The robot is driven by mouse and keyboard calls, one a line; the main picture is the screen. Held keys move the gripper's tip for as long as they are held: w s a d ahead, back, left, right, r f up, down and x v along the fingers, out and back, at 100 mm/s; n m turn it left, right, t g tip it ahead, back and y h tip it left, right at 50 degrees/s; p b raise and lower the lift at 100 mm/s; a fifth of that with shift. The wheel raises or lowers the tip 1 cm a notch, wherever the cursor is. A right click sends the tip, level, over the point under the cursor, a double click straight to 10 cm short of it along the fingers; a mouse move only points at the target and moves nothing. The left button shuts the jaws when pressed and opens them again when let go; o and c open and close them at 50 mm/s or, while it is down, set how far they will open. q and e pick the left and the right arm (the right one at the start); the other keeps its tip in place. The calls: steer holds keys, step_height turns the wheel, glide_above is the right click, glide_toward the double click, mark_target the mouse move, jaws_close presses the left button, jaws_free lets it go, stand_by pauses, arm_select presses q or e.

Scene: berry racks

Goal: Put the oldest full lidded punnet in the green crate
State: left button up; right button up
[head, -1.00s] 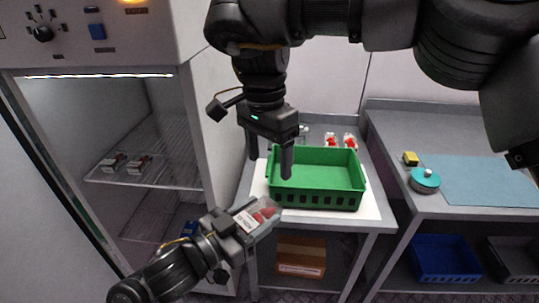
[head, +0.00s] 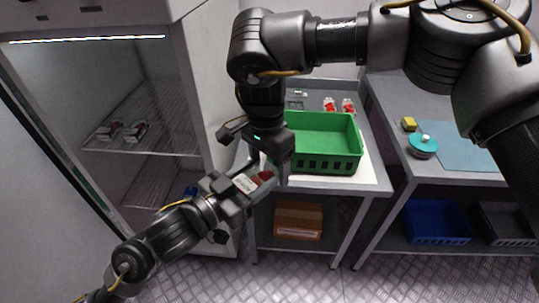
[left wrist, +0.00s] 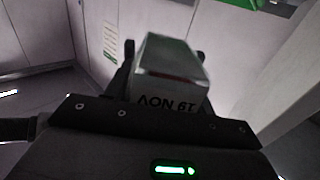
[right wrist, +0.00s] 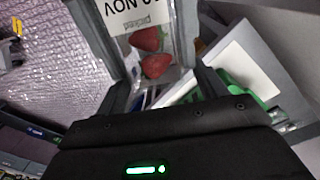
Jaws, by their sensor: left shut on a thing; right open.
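My left gripper (head: 240,190) is shut on a clear lidded punnet (head: 262,179) of red berries, held in front of the near left corner of the green crate (head: 325,167). Its white label shows in the left wrist view (left wrist: 168,104) and seems to read 19 NOV, upside down. My right gripper (head: 272,178) is open at the punnet's far end. In the right wrist view the punnet (right wrist: 150,60) appears between or just beyond its fingers; contact cannot be told. The crate stands on the table and looks empty.
Two punnets (head: 122,131) lie on the open cabinet's wire shelf. Two red-berry punnets (head: 338,105) stand behind the crate. A teal-lidded round thing (head: 422,147) and a yellow block (head: 409,124) are on the right table. A cardboard box (head: 298,221) and blue bin (head: 437,224) sit below.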

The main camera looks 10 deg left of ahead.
steer(key=c, duration=0.7)
arm_select(q)
steer(key=o, duration=0.6)
arm_select(e)
steer(key=shift+c, duration=1.1)
arm_select(q)
steer(key=o, duration=0.5)
